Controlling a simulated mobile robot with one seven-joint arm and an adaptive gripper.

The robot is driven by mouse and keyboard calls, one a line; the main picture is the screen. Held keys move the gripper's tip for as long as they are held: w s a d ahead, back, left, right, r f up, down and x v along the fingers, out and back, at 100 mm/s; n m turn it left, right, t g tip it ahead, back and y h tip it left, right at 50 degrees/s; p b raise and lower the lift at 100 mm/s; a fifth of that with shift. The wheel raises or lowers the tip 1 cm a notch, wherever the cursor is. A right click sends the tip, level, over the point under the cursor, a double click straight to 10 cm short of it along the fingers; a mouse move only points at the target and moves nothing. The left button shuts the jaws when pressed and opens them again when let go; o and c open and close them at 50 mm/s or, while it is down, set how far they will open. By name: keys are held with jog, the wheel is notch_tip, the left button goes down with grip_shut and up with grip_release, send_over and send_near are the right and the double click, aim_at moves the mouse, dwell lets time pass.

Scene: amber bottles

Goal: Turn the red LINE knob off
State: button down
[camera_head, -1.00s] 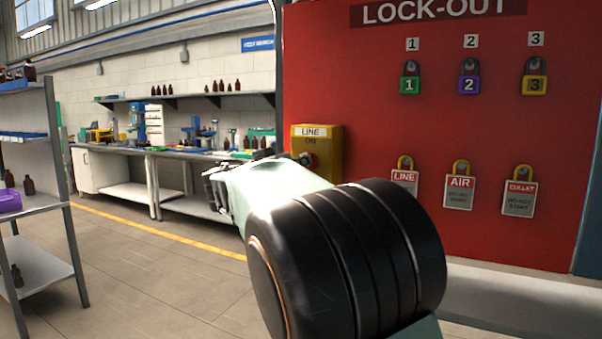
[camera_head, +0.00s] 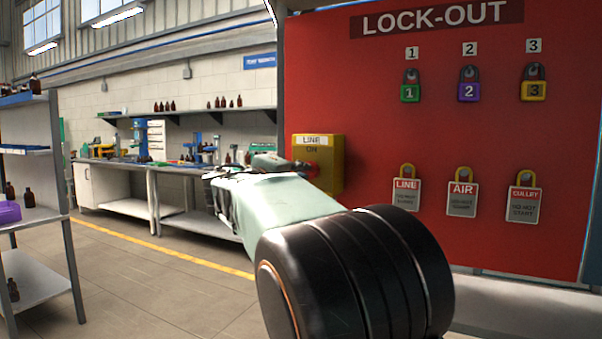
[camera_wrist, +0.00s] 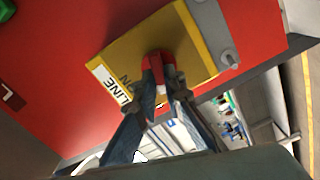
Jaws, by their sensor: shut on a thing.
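The yellow LINE box (camera_head: 331,172) is fixed to the left part of the red board, with a white LINE label and ON below it. Its red knob (camera_head: 312,169) shows beside my gripper (camera_head: 300,166), partly hidden by it. In the wrist view the red knob (camera_wrist: 154,68) stands on the yellow box (camera_wrist: 119,53), between the fingertips of my gripper (camera_wrist: 161,88). My gripper is shut on the knob, one finger on each side. The lower part of the knob's face is hard to make out.
The red lock-out board (camera_head: 400,130) carries green, purple and yellow padlocks (camera_head: 469,85) above and several hanging tags (camera_head: 462,195) below. A shelf rack (camera_head: 40,180) stands at left. A workbench (camera_head: 140,170) runs along the back wall. The floor between is clear.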

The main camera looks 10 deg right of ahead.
jog(key=shift+n, duration=1.6)
jog(key=shift+f+p, duration=0.1)
jog(key=shift+p, duration=0.2)
jog(key=c, duration=2)
grip_release()
jog(key=v, duration=1.2)
jog(key=shift+s+d, duration=0.1)
